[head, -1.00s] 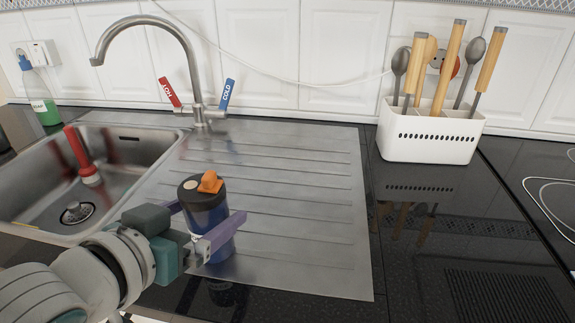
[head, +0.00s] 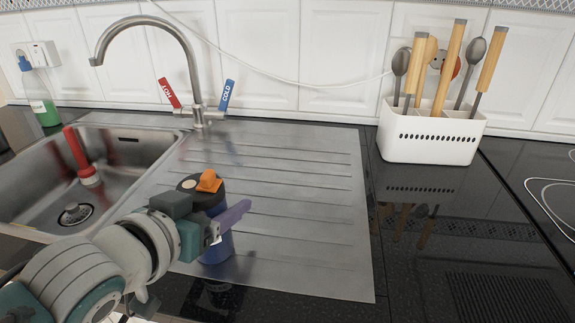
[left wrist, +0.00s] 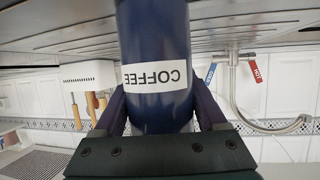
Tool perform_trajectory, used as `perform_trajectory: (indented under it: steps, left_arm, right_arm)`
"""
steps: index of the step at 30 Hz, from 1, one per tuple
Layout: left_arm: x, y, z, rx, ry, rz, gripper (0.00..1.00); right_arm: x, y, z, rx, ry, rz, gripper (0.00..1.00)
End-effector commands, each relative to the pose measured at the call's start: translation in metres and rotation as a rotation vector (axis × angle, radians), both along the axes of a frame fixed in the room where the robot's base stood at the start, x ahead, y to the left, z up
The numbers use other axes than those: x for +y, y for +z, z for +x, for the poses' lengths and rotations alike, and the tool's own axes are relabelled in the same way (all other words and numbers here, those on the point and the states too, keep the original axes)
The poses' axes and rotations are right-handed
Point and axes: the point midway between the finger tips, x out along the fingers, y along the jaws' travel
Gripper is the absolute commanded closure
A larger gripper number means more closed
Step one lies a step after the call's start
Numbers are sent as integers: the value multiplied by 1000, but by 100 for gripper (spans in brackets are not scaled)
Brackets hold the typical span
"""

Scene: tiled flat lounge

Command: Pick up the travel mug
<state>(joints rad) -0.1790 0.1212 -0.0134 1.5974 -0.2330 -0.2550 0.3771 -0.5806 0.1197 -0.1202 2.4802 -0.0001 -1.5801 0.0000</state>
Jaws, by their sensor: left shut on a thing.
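The travel mug (head: 217,243) is dark blue with a black lid and an orange tab on top. It stands upright on the ridged steel drainer (head: 300,235). My left gripper (head: 226,221) is shut on the mug, with a purple finger along its near right side; the arm hides part of the mug. In the left wrist view the mug (left wrist: 155,40) sits between the two fingers and its white COFFEE label shows upside down. My right gripper is not in view.
A sink (head: 115,170) with a red-handled plunger (head: 82,158) lies left. A tap (head: 190,60) rises behind the drainer. A white utensil holder (head: 430,135) stands at the back right, near a hob (head: 550,190). The drainer right of the mug is clear.

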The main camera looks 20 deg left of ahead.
Motion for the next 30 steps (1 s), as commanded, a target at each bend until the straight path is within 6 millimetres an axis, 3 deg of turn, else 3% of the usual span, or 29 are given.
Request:
perform_trajectory:
  steps: [2, 10, 20, 26, 30]
  left_arm:
    - [0, 0, 0, 0, 0, 0, 61]
    - [0, 0, 0, 0, 0, 0, 91]
    - [0, 5, 0, -2, 0, 1, 92]
    - [0, 34, 0, -4, -1, 1, 92]
    - [0, 78, 1, -8, -1, 1, 92]
  right_arm:
    - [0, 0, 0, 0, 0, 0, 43]
    - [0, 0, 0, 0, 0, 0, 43]
    - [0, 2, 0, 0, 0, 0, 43]
    - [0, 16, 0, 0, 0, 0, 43]
    - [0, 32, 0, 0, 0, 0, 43]
